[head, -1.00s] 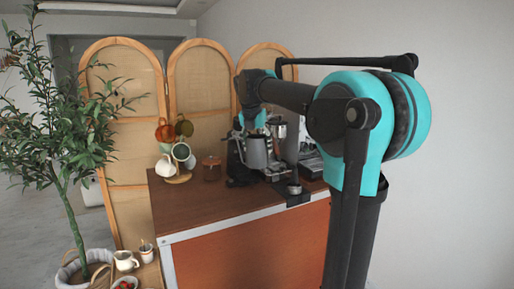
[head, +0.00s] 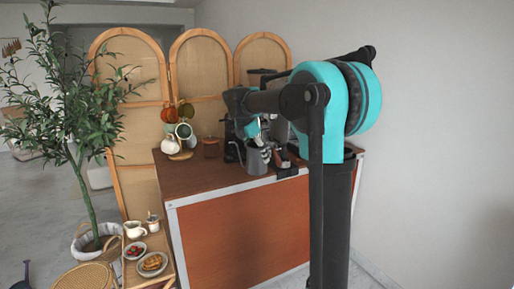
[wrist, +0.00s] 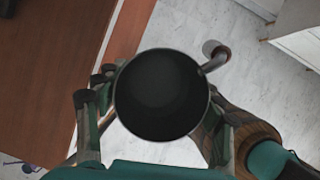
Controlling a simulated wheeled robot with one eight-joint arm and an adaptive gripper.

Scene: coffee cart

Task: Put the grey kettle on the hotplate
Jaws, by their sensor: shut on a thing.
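The grey kettle (head: 257,161) is held at the front edge of the wooden cart top. My gripper (head: 262,144) is shut on it. In the wrist view I look down on the kettle's dark round top (wrist: 160,95), with its thin spout (wrist: 215,60) pointing up and right. My gripper's fingers (wrist: 157,128) reach along both sides of the kettle near a wooden handle (wrist: 250,130). The pale floor shows around the kettle's right side there, and the cart top lies to the left. I cannot make out the hotplate in either view.
The cart top (head: 205,180) is bare at front left. Several mugs on a stand (head: 182,154) and a brown jar (head: 211,147) stand behind. Dark coffee equipment (head: 235,140) stands behind the kettle. A low wooden stand with dishes (head: 152,263) and a potted plant (head: 85,170) are at left.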

